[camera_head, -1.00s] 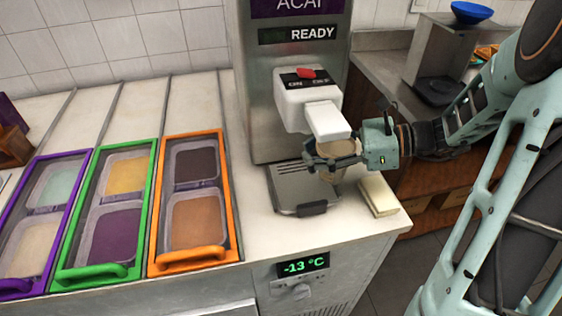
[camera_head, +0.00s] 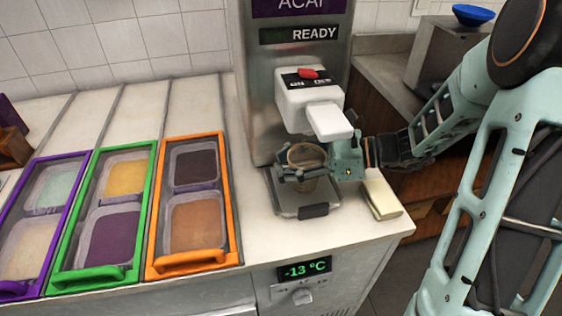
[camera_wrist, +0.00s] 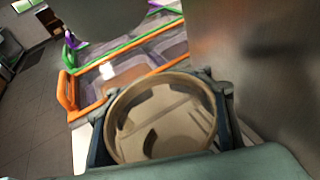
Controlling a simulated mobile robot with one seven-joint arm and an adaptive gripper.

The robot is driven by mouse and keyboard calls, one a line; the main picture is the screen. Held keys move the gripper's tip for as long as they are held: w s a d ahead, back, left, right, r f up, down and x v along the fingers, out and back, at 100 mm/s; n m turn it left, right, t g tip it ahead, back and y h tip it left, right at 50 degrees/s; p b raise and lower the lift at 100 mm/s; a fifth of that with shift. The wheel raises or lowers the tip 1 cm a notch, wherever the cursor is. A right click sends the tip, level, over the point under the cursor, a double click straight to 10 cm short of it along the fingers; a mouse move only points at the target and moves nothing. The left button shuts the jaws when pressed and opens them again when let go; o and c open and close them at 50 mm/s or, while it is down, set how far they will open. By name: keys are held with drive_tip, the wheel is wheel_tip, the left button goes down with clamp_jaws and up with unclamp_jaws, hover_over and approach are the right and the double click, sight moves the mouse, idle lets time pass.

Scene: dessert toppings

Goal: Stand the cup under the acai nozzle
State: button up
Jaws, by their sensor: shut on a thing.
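The cup (camera_head: 307,157) is a tan, see-through tumbler with an open rim, and it looks upright. My gripper (camera_head: 300,174) is shut around it from the right, over the drip tray (camera_head: 287,207) of the acai machine. The white nozzle head (camera_head: 328,121) is just above and slightly to the right of the cup's rim. Whether the cup's base touches the tray is hidden by the fingers. In the wrist view the cup's rim (camera_wrist: 113,128) sits between both fingers, and the cup looks empty.
A folded cream cloth (camera_head: 382,198) lies right of the tray. Orange (camera_head: 233,215), green and purple topping frames are at left.

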drive_tip(key=shift+f, duration=0.2)
drive_tip(key=o, duration=1.2)
drive_tip(key=shift+r, duration=0.2)
drive_tip(key=shift+d+r, duration=0.15)
drive_tip(key=shift+d, duration=0.2)
drive_tip(key=p+v, duration=0.1)
drive_tip(key=v, duration=1)
drive_tip(key=shift+s+d+r, duration=0.1)
drive_tip(key=shift+d, duration=0.05)
